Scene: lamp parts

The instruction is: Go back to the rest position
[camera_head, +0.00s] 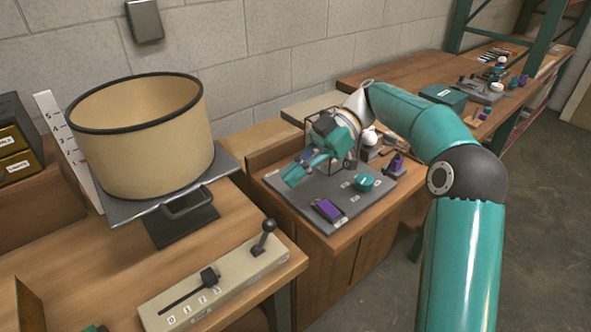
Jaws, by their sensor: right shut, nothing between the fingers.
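My right arm comes in from the right. Its teal gripper (297,175) is over the left part of a grey board (294,205) on the middle bench. The gripper is shut and holds nothing. A purple block (328,210) and a round teal part (364,183) are on the board in front of and to the right of the gripper. A large beige lampshade (145,145) with dark rims stands on a grey plate on the left bench.
A panel with a slot and lever (215,285) lies on the left bench. A white scale (72,150) stands behind the shade. A wire frame and a white bulb (369,137) are close behind my gripper. A teal box (444,95) is on the far bench. The floor at right is clear.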

